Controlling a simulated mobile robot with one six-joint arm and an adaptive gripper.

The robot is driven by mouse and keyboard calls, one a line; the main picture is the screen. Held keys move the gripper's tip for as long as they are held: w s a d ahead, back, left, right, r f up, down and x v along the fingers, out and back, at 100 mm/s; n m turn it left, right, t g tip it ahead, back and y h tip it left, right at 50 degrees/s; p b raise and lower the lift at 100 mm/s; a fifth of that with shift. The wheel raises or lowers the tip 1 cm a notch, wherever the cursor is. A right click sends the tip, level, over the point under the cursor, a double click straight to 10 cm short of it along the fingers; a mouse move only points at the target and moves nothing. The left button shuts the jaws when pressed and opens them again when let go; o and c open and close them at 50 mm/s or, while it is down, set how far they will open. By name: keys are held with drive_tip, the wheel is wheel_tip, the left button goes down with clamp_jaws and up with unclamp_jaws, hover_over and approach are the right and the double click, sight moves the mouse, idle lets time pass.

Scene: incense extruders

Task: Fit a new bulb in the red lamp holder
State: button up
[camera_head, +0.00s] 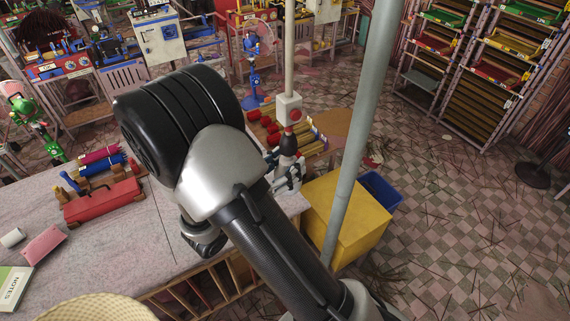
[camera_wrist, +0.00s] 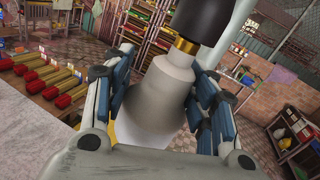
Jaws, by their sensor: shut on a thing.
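A pale grey-white bulb (camera_wrist: 160,90) with a brass cap (camera_wrist: 187,46) stands between the blue pads of my gripper (camera_wrist: 162,84) in the wrist view. My gripper is shut on it. Just above the cap is a black lamp holder (camera_wrist: 212,18), touching or nearly touching it; I cannot tell how far the cap is inside. In the head view my gripper (camera_head: 286,176) is right of my arm, below the dark holder (camera_head: 288,145). The holder has a red top (camera_head: 288,131) and hangs under a pale box (camera_head: 289,108) on a white pole.
A table (camera_head: 120,245) with a red toolbox (camera_head: 102,200) lies to the left. A yellow cabinet (camera_head: 345,215) and blue bin (camera_head: 383,190) stand right of my gripper. A grey pole (camera_head: 362,130) rises in front. Red-ended bundles (camera_head: 268,122) lie behind.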

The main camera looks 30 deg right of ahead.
drive_tip(key=shift+r+p, duration=0.4)
drive_tip(key=shift+r, duration=0.2)
idle(0.4)
drive_tip(key=shift+n+t, duration=0.5)
drive_tip(key=shift+t, duration=0.1)
drive_tip(key=shift+y, duration=0.3)
drive_tip(key=shift+r+n+t+y, duration=0.1)
drive_tip(key=shift+n+t+y, duration=0.25)
drive_tip(key=shift+t, duration=0.35)
drive_tip(key=shift+r+n+t+y+b, duration=0.1)
drive_tip(key=shift+n+t+y+b, duration=0.2)
drive_tip(key=shift+n+t, duration=0.25)
